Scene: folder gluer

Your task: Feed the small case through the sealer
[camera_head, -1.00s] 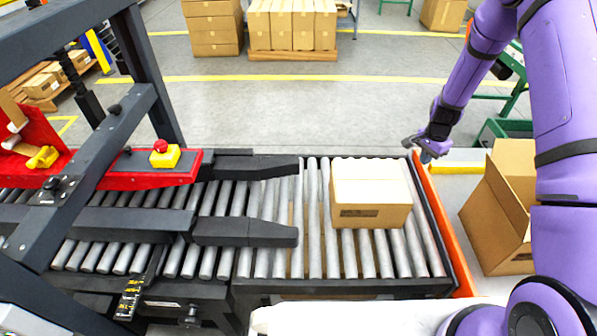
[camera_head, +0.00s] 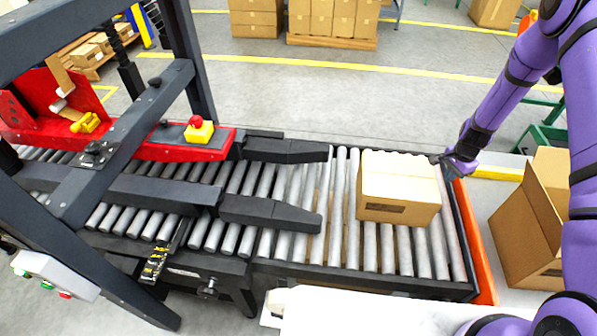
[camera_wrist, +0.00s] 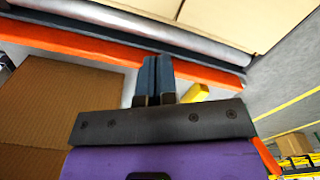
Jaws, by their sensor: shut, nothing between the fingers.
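The small case (camera_head: 399,188) is a closed cardboard box sitting upright on the grey rollers (camera_head: 343,225), near the right end of the conveyor. The sealer (camera_head: 150,150) stands at the left, with a red head and dark side belts reaching toward the case, which is clear of them. My gripper (camera_head: 447,165) is beside the case's right far corner, over the orange end rail (camera_head: 478,250). In the wrist view my gripper's fingers (camera_wrist: 155,75) are together and empty, pointing at the rail, with the case (camera_wrist: 230,15) beyond.
An open cardboard box (camera_head: 530,220) stands right of the conveyor. A yellow button box with a red stop button (camera_head: 198,129) sits on the sealer. Stacked cartons (camera_head: 335,20) on a pallet stand at the back. The rollers between case and belts are clear.

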